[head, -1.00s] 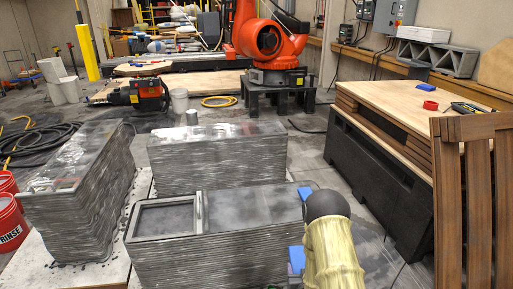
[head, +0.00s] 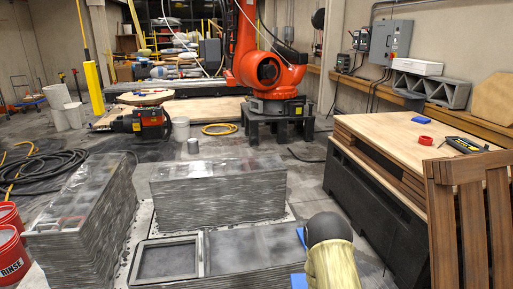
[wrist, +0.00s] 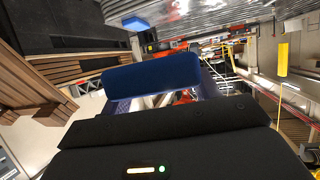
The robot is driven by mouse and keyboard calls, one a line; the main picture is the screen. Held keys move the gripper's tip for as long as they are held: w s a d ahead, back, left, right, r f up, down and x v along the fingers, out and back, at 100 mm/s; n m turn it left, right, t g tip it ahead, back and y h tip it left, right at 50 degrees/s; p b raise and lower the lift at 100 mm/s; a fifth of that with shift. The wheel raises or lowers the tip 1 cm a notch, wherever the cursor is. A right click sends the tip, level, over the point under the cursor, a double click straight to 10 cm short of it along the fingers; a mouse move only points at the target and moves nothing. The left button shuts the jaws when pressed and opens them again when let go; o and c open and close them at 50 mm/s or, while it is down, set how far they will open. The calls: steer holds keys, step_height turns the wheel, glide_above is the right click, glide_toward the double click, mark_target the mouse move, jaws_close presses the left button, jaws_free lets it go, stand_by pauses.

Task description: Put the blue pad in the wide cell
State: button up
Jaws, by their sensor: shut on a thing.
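The blue pad (wrist: 150,80) is dark blue and lies crosswise before the black palm in the wrist view. My gripper (wrist: 160,100) is shut on it, with bluish fingers partly showing near its ends. In the head view my arm hides most of the gripper. Blue patches (head: 300,236) show just left of the arm; I cannot tell which part is pad or finger. The low grey printed block has a smaller framed cell at left (head: 167,258) and, past a divider, a wider grey cell (head: 250,246) at right. The arm stands at that block's right end.
Two more layered printed blocks stand behind (head: 220,185) and left (head: 80,210). A workbench (head: 400,145) at right carries a small blue item (head: 422,118), a red ring (head: 424,141) and a tool. A slatted wooden panel (head: 467,220) stands at far right. An orange robot (head: 268,72) is behind.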

steer(key=s+f, duration=0.4)
steer(key=f, duration=0.1)
steer(key=shift+s+f, duration=0.2)
steer(key=shift+f, duration=0.05)
steer(key=shift+w, duration=0.1)
